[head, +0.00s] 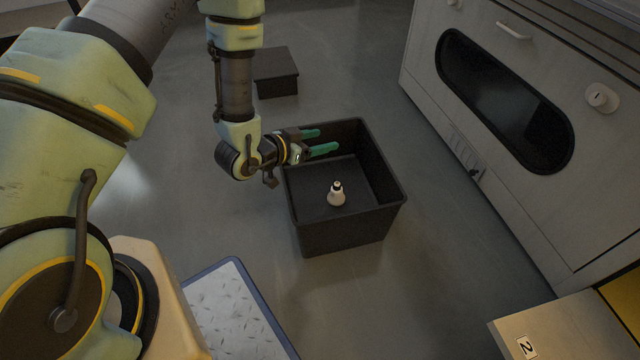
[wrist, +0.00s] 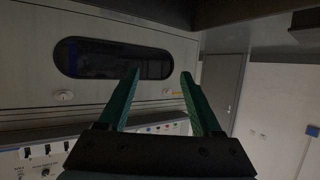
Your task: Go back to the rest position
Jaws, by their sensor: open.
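My gripper (head: 322,141) is over the left rim of a black open bin (head: 346,236) in the head view. Its two green fingers are spread apart with nothing between them. The wrist view also shows the open gripper (wrist: 160,78), empty, with a cabinet front beyond it.
A grey cabinet (head: 440,65) with a dark oval window stands on the right. A low black box (head: 275,72) is on the floor behind the bin. A blue-edged metal plate (head: 228,310) lies in front left. A surface marked 2 (head: 560,335) is at bottom right. Floor between is clear.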

